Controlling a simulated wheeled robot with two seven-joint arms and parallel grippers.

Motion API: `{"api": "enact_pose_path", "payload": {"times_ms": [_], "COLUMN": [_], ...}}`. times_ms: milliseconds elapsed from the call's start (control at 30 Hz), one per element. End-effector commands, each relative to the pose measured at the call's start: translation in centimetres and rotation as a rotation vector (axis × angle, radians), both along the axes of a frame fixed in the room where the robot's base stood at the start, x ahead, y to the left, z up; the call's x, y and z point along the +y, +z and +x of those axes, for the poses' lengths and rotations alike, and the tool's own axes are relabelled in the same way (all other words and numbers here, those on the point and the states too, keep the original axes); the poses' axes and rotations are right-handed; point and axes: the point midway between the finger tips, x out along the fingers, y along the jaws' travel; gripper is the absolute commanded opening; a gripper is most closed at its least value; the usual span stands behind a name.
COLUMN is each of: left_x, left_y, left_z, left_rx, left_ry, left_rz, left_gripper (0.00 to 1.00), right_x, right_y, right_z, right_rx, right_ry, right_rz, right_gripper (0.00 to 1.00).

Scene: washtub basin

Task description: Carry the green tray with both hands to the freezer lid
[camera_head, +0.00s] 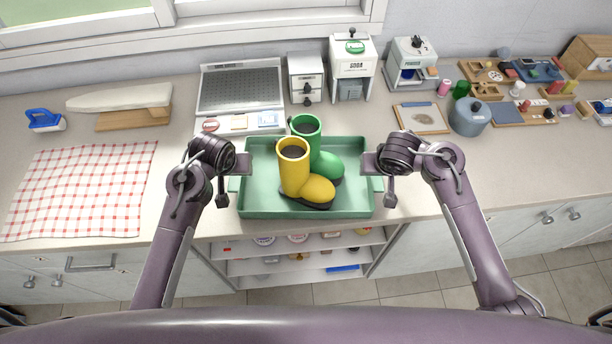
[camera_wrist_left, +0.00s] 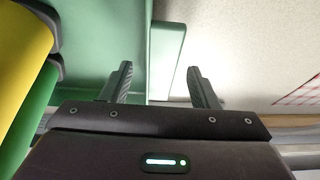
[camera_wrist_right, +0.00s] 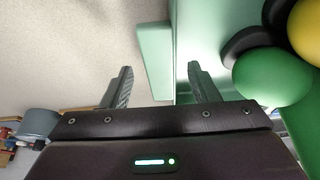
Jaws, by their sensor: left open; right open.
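The green tray (camera_head: 258,208) lies flat on the counter, near its front edge. A yellow boot (camera_head: 294,170) and a green boot (camera_head: 327,162) stand in it. My left gripper (camera_wrist_left: 160,84) is open at the tray's left end; its fingers are on either side of the rim and handle (camera_wrist_left: 173,65). My right gripper (camera_wrist_right: 160,84) is open at the right end, fingers likewise on either side of the handle (camera_wrist_right: 153,58). Neither gripper is closed on the tray; whether a finger touches it, I cannot tell. No freezer lid can be made out.
A drying rack (camera_head: 240,90) and white machines (camera_head: 352,65) stand behind the tray. A blue-grey pot (camera_head: 468,117) and a framed board (camera_head: 421,119) are to the right. A checked cloth (camera_head: 80,190) and an ironing board (camera_head: 120,98) lie left. Open shelves (camera_head: 300,265) are below.

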Motion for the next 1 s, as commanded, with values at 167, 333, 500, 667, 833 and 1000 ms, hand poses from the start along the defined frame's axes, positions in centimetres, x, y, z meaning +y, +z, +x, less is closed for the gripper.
{"api": "enact_pose_path", "payload": {"times_ms": [167,333,500,667,833,1000], "left_x": [0.0,0.0,0.0,0.0,0.0,0.0], "left_y": [-1.5,-1.9,-1.9,-1.9,-1.9,-1.9], "left_z": [0.7,0.8,0.8,0.8,0.8,0.8], "left_rx": [0.0,-0.001,-0.001,0.0,0.0,0.0], "left_ry": [0.0,0.001,0.001,0.0,0.0,0.001], "left_rz": [0.001,0.001,0.0,0.0,0.0,0.0], "left_gripper": [0.55,0.55,0.55,0.36,0.14,0.0], "right_x": [0.0,0.0,0.0,0.0,0.0,0.0], "right_y": [-1.5,-1.9,-1.9,-1.9,-1.9,-1.9], "right_z": [0.7,0.8,0.8,0.8,0.8,0.8], "right_rx": [-0.001,-0.001,-0.001,-0.001,-0.001,-0.001], "right_ry": [0.001,0.0,0.0,0.0,0.0,0.0], "right_rz": [0.0,0.0,0.001,0.001,0.001,0.001], "right_gripper": [0.55,0.55,0.55,0.36,0.14,0.0]}}
